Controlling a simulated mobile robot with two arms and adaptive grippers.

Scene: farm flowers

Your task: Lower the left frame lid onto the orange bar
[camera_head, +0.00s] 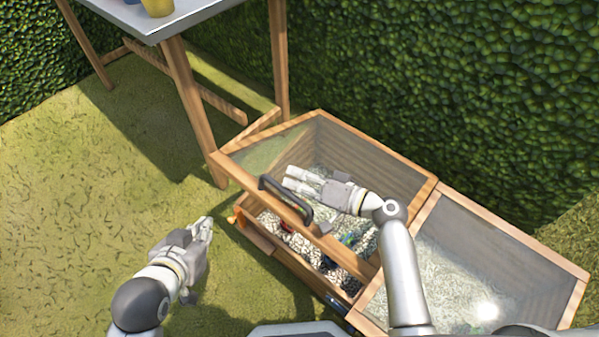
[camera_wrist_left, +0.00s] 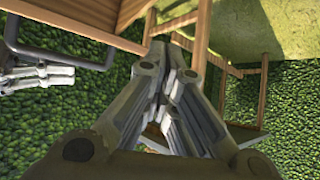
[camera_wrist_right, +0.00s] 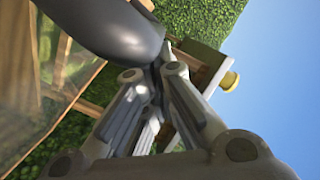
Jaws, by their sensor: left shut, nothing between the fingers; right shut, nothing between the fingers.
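The left frame lid is a wooden frame with a clear pane; its front rail (camera_head: 240,177) is raised above the planter box, so the lid stands tilted open. A dark curved handle (camera_head: 286,198) is on that rail; it also shows in the left wrist view (camera_wrist_left: 62,54) and, large, in the right wrist view (camera_wrist_right: 110,25). A bit of orange (camera_head: 236,217), probably the orange bar, shows at the box's left corner; the rest is hidden. My right gripper (camera_head: 292,180) is shut and empty beside the handle. My left gripper (camera_head: 207,228) is shut and empty, left of the box.
The right lid (camera_head: 480,235) lies lower on the box. A table (camera_head: 165,22) with a yellow pot (camera_head: 158,7) stands behind, its legs near the box. A hedge (camera_head: 450,90) is close behind. Grass at left is clear.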

